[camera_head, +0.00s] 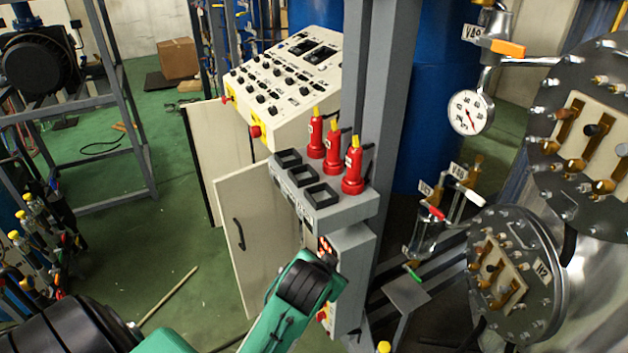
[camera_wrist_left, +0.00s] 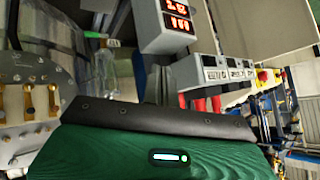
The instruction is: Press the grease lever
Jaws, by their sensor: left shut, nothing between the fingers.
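No part is clearly labelled as the grease lever. Three red bottle-like units stand in a row on a grey stand (camera_head: 345,207), the nearest red unit (camera_head: 353,170) with a yellow top and a dark handle-like piece beside it. My left gripper (camera_head: 329,261) is shut and empty, low in front of the stand, beside the display box (camera_head: 350,255) with red digits; I cannot tell if it touches. In the left wrist view the display box (camera_wrist_left: 167,22) and the red units (camera_wrist_left: 200,105) appear inverted, partly hidden by my own green and black part. My right gripper is not in view.
A valve with a red handle (camera_head: 433,210) and a green-handled valve (camera_head: 412,273) sit to the right. A round flanged vessel (camera_head: 515,280) and a pressure gauge (camera_head: 470,112) are farther right. A grey post (camera_head: 375,100) rises behind the stand. A control console (camera_head: 290,75) stands behind.

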